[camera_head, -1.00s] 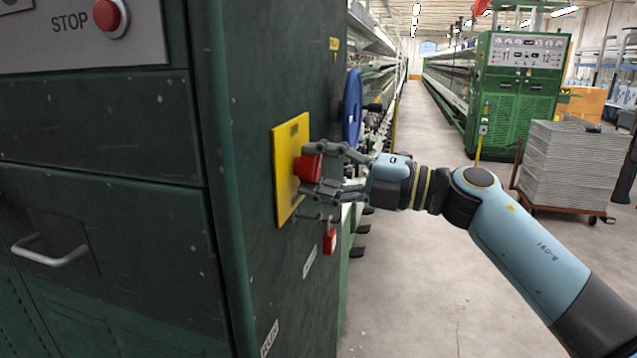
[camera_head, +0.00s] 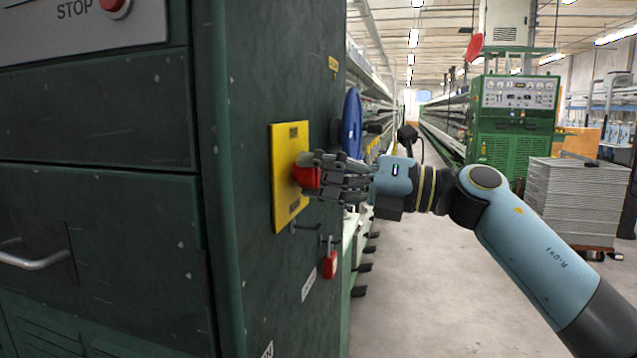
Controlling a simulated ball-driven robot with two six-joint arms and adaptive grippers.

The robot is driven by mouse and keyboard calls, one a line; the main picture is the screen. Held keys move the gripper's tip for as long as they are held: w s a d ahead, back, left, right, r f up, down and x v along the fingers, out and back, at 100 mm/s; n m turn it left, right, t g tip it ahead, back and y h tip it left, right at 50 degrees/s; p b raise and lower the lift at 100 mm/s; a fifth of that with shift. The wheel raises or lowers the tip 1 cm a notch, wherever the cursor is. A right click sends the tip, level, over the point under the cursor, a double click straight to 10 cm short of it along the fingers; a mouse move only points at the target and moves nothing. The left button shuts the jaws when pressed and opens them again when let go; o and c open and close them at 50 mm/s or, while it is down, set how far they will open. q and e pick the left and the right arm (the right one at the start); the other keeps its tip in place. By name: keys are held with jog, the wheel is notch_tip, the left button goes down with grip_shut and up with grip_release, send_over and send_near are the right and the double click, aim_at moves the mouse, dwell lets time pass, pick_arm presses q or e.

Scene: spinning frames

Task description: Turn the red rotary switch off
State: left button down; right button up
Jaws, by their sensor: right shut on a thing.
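The red rotary switch (camera_head: 306,175) sits on a yellow plate (camera_head: 287,208) on the side of the dark green cabinet. My right gripper (camera_head: 318,176) reaches in from the right and is shut on the switch knob. Its fingers cover the knob's right part, so the knob's pointer and exact angle are hidden. The labels on the plate are too small to read. My left gripper is not in view.
A blue handwheel (camera_head: 352,124) sticks out just behind the plate. A red padlock (camera_head: 329,262) hangs below it. A red STOP button (camera_head: 113,5) is on the cabinet front. The aisle floor (camera_head: 430,290) is clear; a stacked cart (camera_head: 570,205) stands right.

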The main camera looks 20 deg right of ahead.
jog(key=shift+f, duration=0.2)
dwell(0.3)
jog(key=o, duration=1.2)
jog(key=shift+r, duration=0.1)
jog(key=shift+d, duration=0.15)
jog(key=v, duration=1.1)
jog(key=shift+s+d, duration=0.3)
